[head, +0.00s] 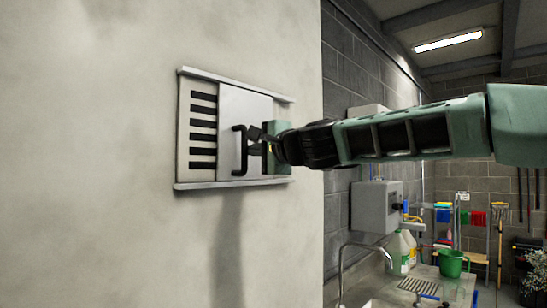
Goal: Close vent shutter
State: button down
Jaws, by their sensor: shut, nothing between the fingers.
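The vent shutter is a pale sliding panel (232,108) with a dark upright handle (240,150), set between two light rails on the wall. The vent's dark slots (203,130) show uncovered on the left, and the panel stands toward the right part of the frame. My gripper (254,141) is shut and empty at the panel, just right of the handle. Whether it touches the handle or the panel I cannot tell. My gripper and arm hide part of the panel's right side.
A plain pale wall (90,150) surrounds the vent and is clear on the left. At the lower right are a grey wall box (376,206), a tap (345,265), jugs (399,253) and a green bucket (452,264) on a counter. Tools hang at the back.

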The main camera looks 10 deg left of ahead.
jog(key=s+a, duration=0.3)
jog(key=s, duration=0.1)
jog(key=s+a, duration=0.2)
jog(key=s, duration=0.1)
jog(key=shift+s+a, duration=0.1)
jog(key=shift+a, duration=0.25)
jog(key=w+d, duration=0.2)
jog(key=w, duration=0.1)
jog(key=shift+w+d+f, duration=0.1)
jog(key=shift+w+d, duration=0.1)
jog(key=shift+w, duration=0.1)
jog(key=b+v, duration=0.6)
jog(key=v, duration=0.3)
jog(key=shift+s+d+b, duration=0.15)
jog(key=shift+s+b, duration=0.1)
jog(key=shift+b, duration=0.1)
